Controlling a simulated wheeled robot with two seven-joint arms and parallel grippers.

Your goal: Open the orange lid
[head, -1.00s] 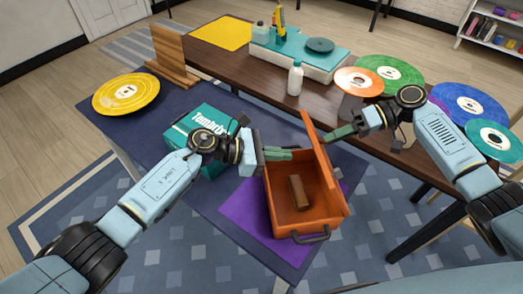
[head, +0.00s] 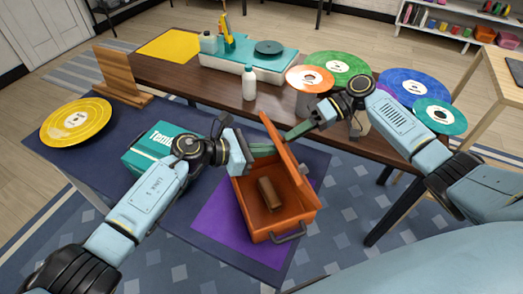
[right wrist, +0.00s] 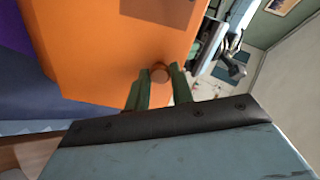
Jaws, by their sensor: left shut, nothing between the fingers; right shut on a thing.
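The orange box (head: 247,222) stands on a purple mat (head: 213,222) with its orange lid (head: 288,158) raised on its right side, so the inside shows. A brown block (head: 268,193) lies inside. My right gripper (head: 290,136) is at the lid's outer face, near its far end. In the right wrist view its fingers (right wrist: 158,82) are shut on a small round orange knob (right wrist: 159,73) at the lid (right wrist: 115,45). My left gripper (head: 272,150) is shut and empty by the box's far side; its tips are close to the lid, and contact is unclear.
A teal box (head: 155,150) sits left of the orange box, partly behind my left arm. A white bottle (head: 249,85) and several coloured records, including a green one (head: 338,67), stand on the brown table behind. A yellow record (head: 75,122) lies far left.

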